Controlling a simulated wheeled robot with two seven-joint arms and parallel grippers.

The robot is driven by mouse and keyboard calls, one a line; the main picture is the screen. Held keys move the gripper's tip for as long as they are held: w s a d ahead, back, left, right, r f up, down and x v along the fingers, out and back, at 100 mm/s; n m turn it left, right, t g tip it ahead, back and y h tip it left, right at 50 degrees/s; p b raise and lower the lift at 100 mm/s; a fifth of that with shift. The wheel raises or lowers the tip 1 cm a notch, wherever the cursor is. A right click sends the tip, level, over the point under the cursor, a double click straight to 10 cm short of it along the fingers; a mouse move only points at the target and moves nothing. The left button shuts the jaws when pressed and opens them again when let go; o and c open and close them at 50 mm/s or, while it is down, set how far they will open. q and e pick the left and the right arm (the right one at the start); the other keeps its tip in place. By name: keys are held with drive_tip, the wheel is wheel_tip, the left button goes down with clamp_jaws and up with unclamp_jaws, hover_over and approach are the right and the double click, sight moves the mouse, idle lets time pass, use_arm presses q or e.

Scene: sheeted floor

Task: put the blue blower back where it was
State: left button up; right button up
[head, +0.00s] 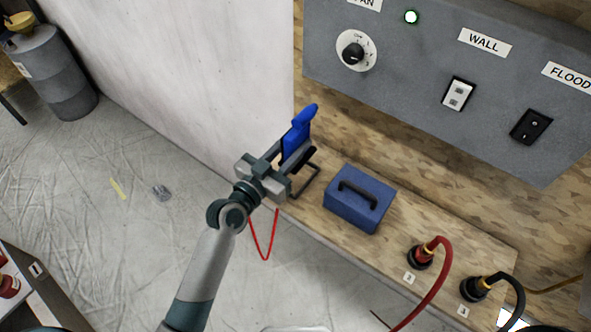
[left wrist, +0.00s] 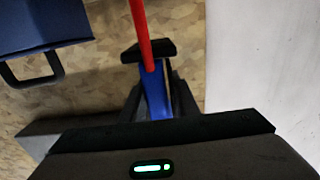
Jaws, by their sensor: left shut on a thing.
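The blue blower (head: 302,130) stands tilted above the back-left end of the wooden shelf, close to the white wall panel. My left gripper (head: 292,165) is shut on its lower part. In the left wrist view the blower (left wrist: 156,98) shows as a narrow blue strip between my dark fingers, with a black piece and a red bar above it. A dark wire stand (head: 309,182) is on the shelf right beside my gripper; whether the blower touches it cannot be told. My right gripper is not in view.
A blue toolbox (head: 358,198) with a black handle sits on the wooden shelf (head: 398,222), just right of my gripper. Red and black cables are plugged in farther right. A grey switch panel (head: 420,70) is above.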

use_arm(q)
wheel_tip(320, 180, down, 4)
drive_tip(key=shift+a+f, duration=0.1)
drive_tip(key=shift+a, duration=0.05)
drive_tip(key=shift+f+b, duration=0.25)
drive_tip(key=shift+b, duration=0.1)
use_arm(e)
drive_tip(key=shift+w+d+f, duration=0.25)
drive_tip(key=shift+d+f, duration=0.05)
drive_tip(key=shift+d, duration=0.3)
use_arm(q)
drive_tip(key=shift+f+b, duration=0.7)
drive_tip(key=shift+f, duration=1.3)
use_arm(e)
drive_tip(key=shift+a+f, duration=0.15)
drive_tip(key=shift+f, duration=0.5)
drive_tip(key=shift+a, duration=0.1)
use_arm(q)
drive_tip(key=shift+f, duration=0.1)
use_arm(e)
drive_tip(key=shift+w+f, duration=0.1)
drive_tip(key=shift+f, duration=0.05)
